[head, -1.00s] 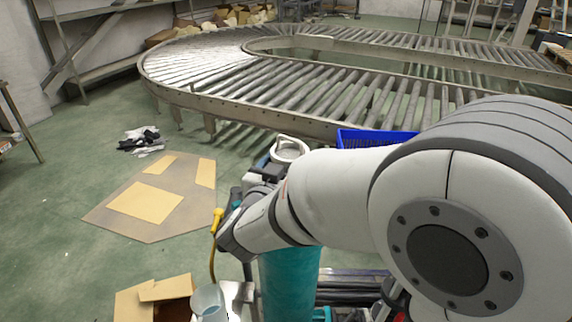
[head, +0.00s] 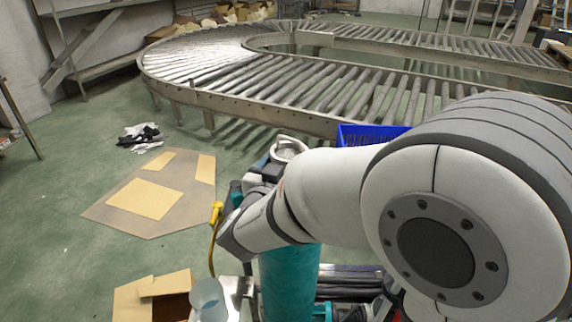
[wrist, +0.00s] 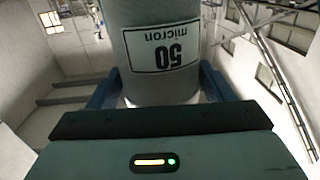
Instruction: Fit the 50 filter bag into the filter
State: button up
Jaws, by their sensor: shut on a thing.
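The 50 filter bag (wrist: 163,50) is a pale grey cylinder with a white label reading "50 micron", upside down in the wrist view. My gripper (wrist: 160,88) is shut on it, one finger on each side. The bag's far end runs out of the top of the wrist view.
A translucent cup-like vessel (head: 208,300) stands at the bottom, beside an open cardboard box (head: 165,287). A yellow-handled hose or cable (head: 215,215) hangs nearby. A blue crate (head: 365,134) and a roller conveyor (head: 330,85) lie behind. Flat cardboard (head: 150,195) covers floor at left.

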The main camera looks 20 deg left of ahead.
notch_tip(320, 180, down, 7)
jog(key=b, duration=0.5)
dwell(1.9)
jog(key=shift+r, duration=0.15)
jog(key=shift+r+p, duration=6.25)
jog(key=shift+r, duration=1.5)
